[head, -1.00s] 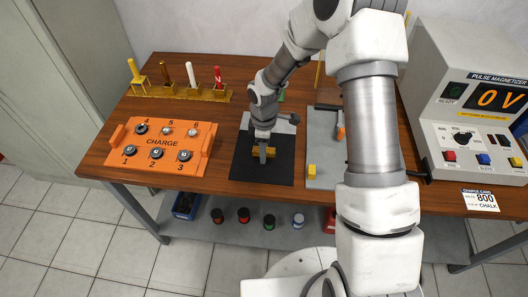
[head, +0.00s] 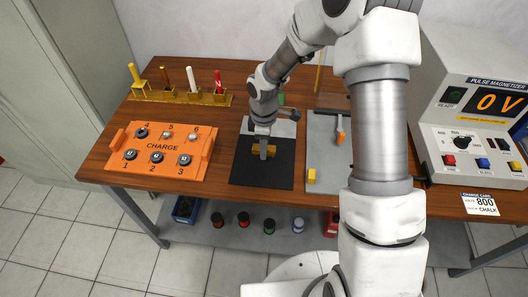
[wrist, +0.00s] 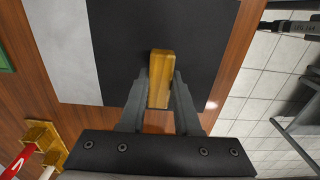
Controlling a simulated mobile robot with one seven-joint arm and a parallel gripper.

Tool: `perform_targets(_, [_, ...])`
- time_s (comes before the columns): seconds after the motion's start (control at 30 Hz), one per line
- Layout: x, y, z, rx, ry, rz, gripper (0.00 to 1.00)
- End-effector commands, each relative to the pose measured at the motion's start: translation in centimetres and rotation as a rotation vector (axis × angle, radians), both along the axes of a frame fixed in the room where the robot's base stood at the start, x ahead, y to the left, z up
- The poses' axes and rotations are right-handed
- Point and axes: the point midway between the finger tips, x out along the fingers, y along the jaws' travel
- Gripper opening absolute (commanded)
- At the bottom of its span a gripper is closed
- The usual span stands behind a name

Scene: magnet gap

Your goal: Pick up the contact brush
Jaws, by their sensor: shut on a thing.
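The contact brush, as I take it, is a yellow-brown wooden block (wrist: 160,75), seen in the wrist view between the fingers over the black mat (wrist: 120,35). In the head view the black mat (head: 250,173) lies in the middle of the bench, with the block (head: 270,153) partly hidden by my gripper. My gripper (head: 263,151) points down and is shut on the block, one finger on each side. It also shows in the wrist view (wrist: 160,92). I cannot tell whether the block touches the mat or is just above it.
An orange CHARGE tray (head: 112,160) with numbered round pieces is on the left. A yellow rack (head: 180,97) stands behind it. A grey mat (head: 323,155) on the right bears a small yellow block (head: 311,176) and an orange-handled tool (head: 340,137). The pulse magnetizer (head: 465,75) stands far right.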

Motion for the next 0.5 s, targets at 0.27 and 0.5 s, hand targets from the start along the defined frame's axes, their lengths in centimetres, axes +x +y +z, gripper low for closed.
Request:
perform_targets(0.27, [-2.6,-4.4,4.2,-0.001,-0.003,-0.006,0.00])
perform_targets(0.5, [-4.7,-7.8,6.5,0.000,-0.002,-0.005,0.00])
